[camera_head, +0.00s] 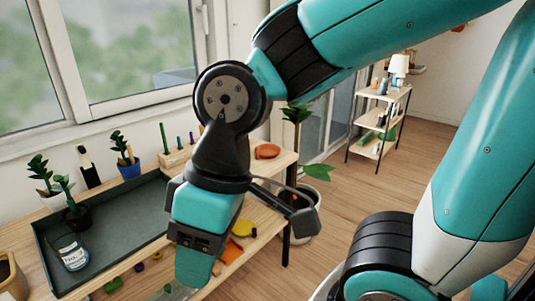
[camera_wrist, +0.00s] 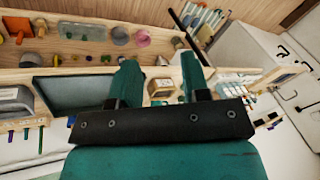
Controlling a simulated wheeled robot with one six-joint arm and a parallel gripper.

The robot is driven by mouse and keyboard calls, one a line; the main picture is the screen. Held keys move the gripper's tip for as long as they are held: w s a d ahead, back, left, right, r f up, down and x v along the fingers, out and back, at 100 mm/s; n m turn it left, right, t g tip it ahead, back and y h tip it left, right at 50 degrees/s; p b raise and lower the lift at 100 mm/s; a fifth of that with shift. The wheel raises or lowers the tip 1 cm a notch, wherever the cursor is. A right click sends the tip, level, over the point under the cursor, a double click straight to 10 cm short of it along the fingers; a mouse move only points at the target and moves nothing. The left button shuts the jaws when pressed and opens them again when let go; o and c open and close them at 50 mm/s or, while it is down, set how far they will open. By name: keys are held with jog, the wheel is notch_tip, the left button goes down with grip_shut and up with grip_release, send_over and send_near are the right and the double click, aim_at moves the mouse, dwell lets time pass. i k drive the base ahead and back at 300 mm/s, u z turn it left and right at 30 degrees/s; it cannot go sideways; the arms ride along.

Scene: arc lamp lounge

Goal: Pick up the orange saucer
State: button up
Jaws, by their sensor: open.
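The orange saucer (camera_head: 267,151) lies on the right end of the wooden bench top in the head view. I cannot make it out in the wrist view. My gripper (camera_head: 193,268) points down in front of the bench in the head view, to the left of and nearer than the saucer. In the wrist view my gripper (camera_wrist: 159,72) shows two teal fingers spread apart with nothing held between them.
A dark grey tray (camera_head: 135,222) holds a jar (camera_head: 72,252) and a potted plant. A wooden block with upright pens (camera_head: 175,157) stands left of the saucer. A lower shelf holds a yellow piece (camera_head: 242,228) and other small items. A large planter stands beside the bench.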

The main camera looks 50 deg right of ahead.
aim_at(264, 152)
jog(key=k, duration=0.55)
jog(key=z, duration=0.8)
jog(key=i, duration=1.7)
jog(key=u, duration=0.55)
jog(key=i, duration=0.4)
jog(key=u, duration=0.2)
